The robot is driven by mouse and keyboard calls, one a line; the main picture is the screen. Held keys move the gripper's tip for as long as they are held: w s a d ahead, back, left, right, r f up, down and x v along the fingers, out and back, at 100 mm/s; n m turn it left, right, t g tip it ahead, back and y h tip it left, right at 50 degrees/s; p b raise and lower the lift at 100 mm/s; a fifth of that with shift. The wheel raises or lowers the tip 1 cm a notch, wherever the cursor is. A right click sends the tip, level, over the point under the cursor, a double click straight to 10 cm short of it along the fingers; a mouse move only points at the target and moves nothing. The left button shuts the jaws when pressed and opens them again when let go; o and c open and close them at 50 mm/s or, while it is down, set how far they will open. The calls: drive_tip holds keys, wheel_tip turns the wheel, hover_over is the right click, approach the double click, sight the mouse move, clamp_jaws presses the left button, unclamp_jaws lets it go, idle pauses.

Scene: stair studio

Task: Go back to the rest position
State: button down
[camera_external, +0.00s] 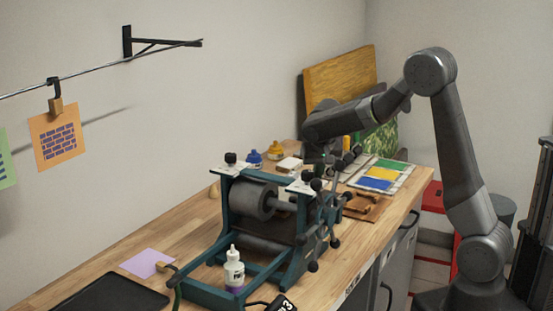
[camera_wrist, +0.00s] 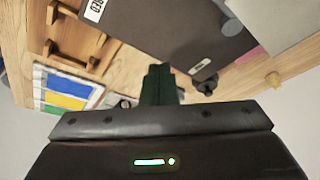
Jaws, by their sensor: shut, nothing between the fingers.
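My gripper (camera_wrist: 160,84) shows in the wrist view as dark fingers close together, with nothing between them. In the external view my arm bends down over the far part of the workbench (camera_external: 200,222), and my gripper (camera_external: 322,152) hangs behind the teal press, its fingertips partly hidden. The press has a grey roller (camera_external: 254,200) and dark round-ended handles on its right side. I cannot tell the gripper's exact height above the bench.
A colour print sheet (camera_external: 383,175) and a wooden rack (camera_external: 365,205) lie right of the press. Blue (camera_external: 253,159) and yellow (camera_external: 276,151) bottles stand behind it. A white bottle (camera_external: 234,271), purple sheet (camera_external: 147,262) and black tray (camera_external: 110,294) are nearer. An orange card (camera_external: 56,134) hangs from a wire.

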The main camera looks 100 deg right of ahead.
drive_tip(key=d+n+p, duration=0.1)
drive_tip(key=n+p, duration=0.1)
drive_tip(key=w+d+n+t+p, duration=0.1)
drive_tip(key=d+n, duration=0.1)
drive_tip(key=shift+w+r+p, duration=0.15)
drive_tip(key=shift+w+p, duration=0.05)
drive_tip(key=shift+p, duration=0.2)
drive_tip(key=shift+w+d+n+t+y+p, duration=0.3)
drive_tip(key=shift+w+d+n+t+p, duration=0.35)
drive_tip(key=shift+n+p, duration=0.6)
drive_tip(key=shift+w+d+n, duration=0.3)
drive_tip(key=shift+w+n, duration=0.1)
drive_tip(key=shift+n, duration=0.25)
